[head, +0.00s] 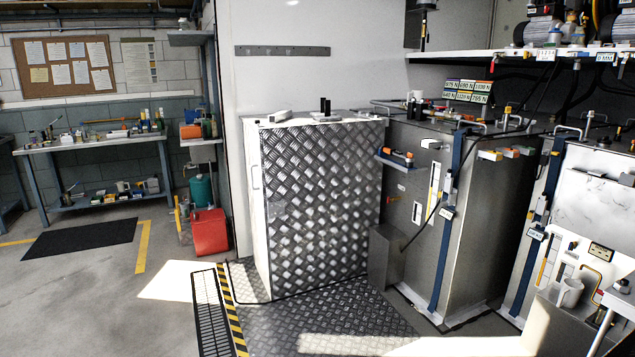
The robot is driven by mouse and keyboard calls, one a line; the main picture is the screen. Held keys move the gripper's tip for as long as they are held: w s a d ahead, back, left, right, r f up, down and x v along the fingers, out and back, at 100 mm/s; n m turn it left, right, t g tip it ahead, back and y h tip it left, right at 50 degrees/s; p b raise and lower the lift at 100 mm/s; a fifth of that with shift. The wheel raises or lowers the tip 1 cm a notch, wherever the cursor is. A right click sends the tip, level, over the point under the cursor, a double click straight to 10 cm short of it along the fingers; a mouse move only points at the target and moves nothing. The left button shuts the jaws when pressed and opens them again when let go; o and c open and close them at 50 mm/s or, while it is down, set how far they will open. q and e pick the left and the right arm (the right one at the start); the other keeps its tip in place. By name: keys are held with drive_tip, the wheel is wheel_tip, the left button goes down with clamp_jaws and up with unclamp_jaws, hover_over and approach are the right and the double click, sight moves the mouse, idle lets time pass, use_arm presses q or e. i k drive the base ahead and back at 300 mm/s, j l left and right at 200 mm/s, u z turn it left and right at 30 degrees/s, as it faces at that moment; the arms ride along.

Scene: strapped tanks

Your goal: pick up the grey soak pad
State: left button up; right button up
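I cannot pick out a grey soak pad for certain in the head view. A flat dark mat (80,238) lies on the floor at the left, but it looks near black. Small items too small to name lie on the workbench (98,142) and on top of the checker-plate cabinet (318,205). Neither of my grippers is in view.
Steel tanks with blue straps (445,222) stand at the right. A red can (209,232) stands by the shelf post. Yellow-black striping (232,315) edges the metal floor plate. Concrete floor is open at the left.

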sight(327, 110)
drive_tip(key=i+j, duration=0.35)
drive_tip(key=i, duration=0.15)
drive_tip(key=i+j, duration=0.3)
drive_tip(key=i, duration=0.2)
drive_tip(key=i+j, duration=0.35)
drive_tip(key=i, duration=0.15)
drive_tip(key=k+j+u, duration=0.05)
